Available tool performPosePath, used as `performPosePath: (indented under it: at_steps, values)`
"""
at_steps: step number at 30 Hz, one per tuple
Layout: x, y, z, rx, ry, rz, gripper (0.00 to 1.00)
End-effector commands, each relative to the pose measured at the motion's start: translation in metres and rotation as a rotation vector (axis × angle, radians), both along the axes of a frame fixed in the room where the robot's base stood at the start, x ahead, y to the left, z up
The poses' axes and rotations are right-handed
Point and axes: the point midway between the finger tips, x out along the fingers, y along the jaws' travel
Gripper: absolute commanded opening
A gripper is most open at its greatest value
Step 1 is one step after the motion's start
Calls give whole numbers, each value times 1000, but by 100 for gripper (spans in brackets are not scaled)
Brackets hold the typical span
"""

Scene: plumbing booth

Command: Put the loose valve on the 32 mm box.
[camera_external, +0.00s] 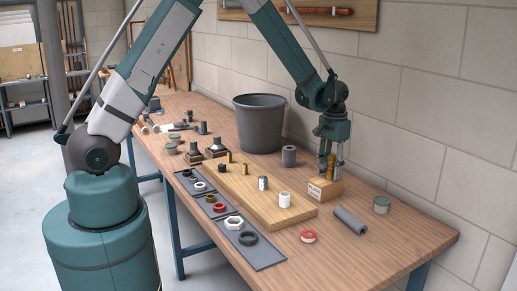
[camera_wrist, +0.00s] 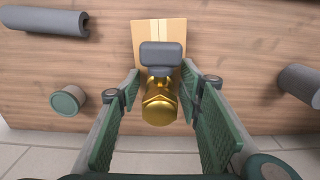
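The valve is a brass body with a grey handle; in the wrist view the valve (camera_wrist: 161,100) is between my fingers with a gap on each side. In the external view the valve (camera_external: 331,166) is upright at the top of a small cardboard box (camera_external: 318,190), seemingly resting on it. The box's label is too small to read surely. The box also shows in the wrist view (camera_wrist: 145,33), partly hidden behind the valve. My gripper (camera_external: 333,168) points down over the box, with its fingers (camera_wrist: 161,85) open around the valve.
A grey pipe piece (camera_external: 350,220), a green-lidded tin (camera_external: 381,204) and a red-white tape roll (camera_external: 308,236) lie to the right and in front. A grey bucket (camera_external: 260,125) and grey cylinder (camera_external: 289,156) stand behind. A wooden board (camera_external: 260,203) with fittings is left of the box.

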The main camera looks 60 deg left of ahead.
Motion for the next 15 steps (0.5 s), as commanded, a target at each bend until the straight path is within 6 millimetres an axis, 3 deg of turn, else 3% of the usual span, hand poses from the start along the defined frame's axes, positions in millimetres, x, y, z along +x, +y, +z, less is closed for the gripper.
performPosePath:
  at_steps: [8,15]
  values:
    - [0,0,20,0,0,0,36]
    - [0,0,52,0,0,0,36]
